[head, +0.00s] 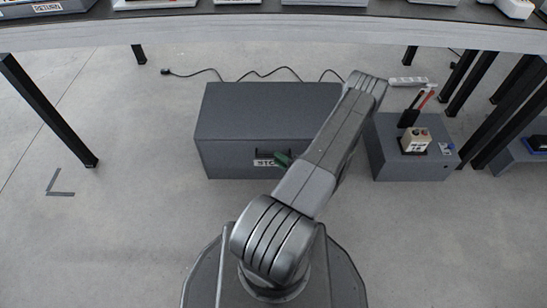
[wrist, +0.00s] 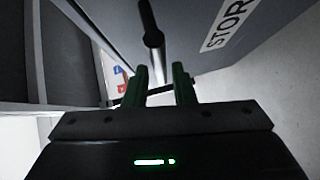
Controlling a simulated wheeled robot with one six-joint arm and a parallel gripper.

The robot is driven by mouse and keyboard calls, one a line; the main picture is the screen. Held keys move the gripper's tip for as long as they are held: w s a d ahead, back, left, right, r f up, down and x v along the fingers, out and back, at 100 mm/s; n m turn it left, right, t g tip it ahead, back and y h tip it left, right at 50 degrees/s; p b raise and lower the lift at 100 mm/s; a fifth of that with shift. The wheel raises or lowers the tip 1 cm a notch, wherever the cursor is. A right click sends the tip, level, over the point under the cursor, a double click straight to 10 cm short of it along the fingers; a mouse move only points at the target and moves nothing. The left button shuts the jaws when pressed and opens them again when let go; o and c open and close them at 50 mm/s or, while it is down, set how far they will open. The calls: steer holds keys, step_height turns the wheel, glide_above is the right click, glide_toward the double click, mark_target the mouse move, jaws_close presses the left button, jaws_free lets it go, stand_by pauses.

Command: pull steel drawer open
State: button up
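The steel drawer unit (head: 225,157) is a dark grey box on the floor under the table. Its front carries a white label (head: 264,163), which reads "STOR" in the wrist view (wrist: 230,24), and a black handle (head: 272,151). My gripper (head: 283,159) has green fingers and is at the handle's right part, partly hidden by my arm. In the wrist view the fingers (wrist: 161,80) stand apart with a visible gap. The black handle bar (wrist: 151,30) runs down toward that gap; contact is unclear. Whether the drawer stands slightly out cannot be told.
A smaller grey box (head: 388,157) with a beige device (head: 415,140) and red and black items stands to the right. Table legs (head: 48,110) flank the area. Cables (head: 270,72) lie behind. Red and blue marks (wrist: 118,77) show in the wrist view.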

steer(key=shift+b+x, duration=0.3)
steer(key=shift+x, duration=1.35)
jaws_close()
steer(key=shift+s, duration=0.1)
